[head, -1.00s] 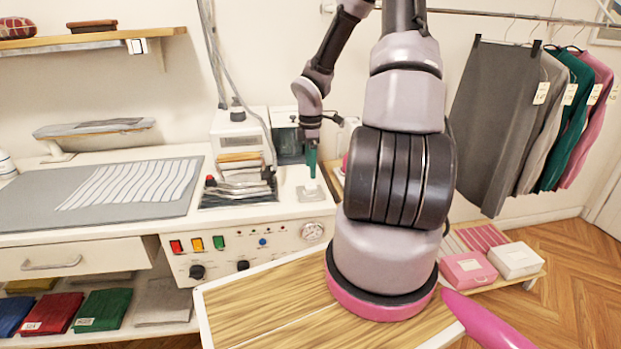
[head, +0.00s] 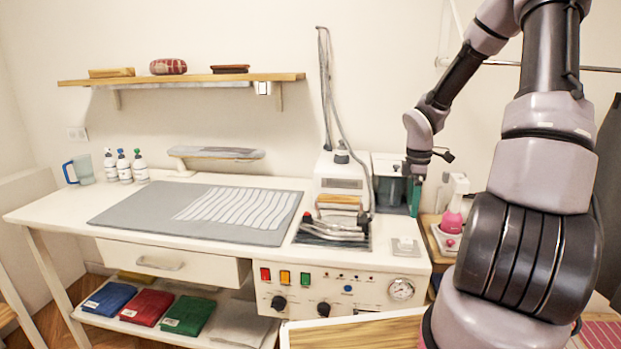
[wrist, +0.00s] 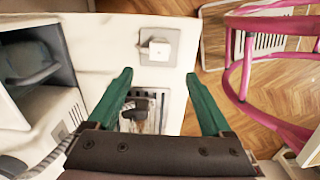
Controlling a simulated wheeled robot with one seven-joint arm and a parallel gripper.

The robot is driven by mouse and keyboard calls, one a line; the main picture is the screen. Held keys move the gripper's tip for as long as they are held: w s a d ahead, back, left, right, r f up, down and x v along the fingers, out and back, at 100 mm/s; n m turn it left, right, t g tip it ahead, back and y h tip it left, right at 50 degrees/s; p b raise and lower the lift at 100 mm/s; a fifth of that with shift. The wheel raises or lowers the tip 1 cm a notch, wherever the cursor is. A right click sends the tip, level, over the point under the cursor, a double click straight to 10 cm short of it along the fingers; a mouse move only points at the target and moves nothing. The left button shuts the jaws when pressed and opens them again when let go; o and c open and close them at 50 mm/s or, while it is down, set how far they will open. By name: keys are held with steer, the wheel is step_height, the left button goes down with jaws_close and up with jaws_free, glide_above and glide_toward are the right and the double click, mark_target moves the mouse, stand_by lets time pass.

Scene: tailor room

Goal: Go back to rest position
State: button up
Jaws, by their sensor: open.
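My gripper (head: 414,198) hangs at the end of my arm near the back right end of the white worktable (head: 50,214). One teal finger shows in the head view, in front of or beside a dark glass-fronted box (head: 391,190); the contact cannot be told. In the wrist view, the two teal fingers of my gripper (wrist: 158,77) are spread wide with nothing held between them. A small white switch on a grey plate (wrist: 159,46) lies beyond the fingertips.
The steam iron (head: 337,226) rests on its pad left of my gripper, with a hose rising behind. A grey ironing mat (head: 130,212) covers the table's middle. A wooden shelf (head: 190,79) hangs above. A pink tubular frame (wrist: 243,70) stands at right in the wrist view.

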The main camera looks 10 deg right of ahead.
steer(key=s+a+r+m+t, duration=0.2)
steer(key=s+a+r+m, duration=0.2)
steer(key=r, duration=0.5)
steer(key=s+a+r+m+t+y, duration=0.1)
steer(key=s+a+r+m+t, duration=0.1)
steer(key=s+a+r+m, duration=0.3)
steer(key=s+a+r+m+t+y, duration=0.1)
steer(key=s+a+r+m+t, duration=0.2)
steer(key=s+r+m, duration=0.6)
step_height(320, 180, up, 6)
steer(key=shift+s+a+r+m, duration=0.25)
steer(key=shift+s+a+m, duration=0.05)
steer(key=shift+s+a, duration=0.4)
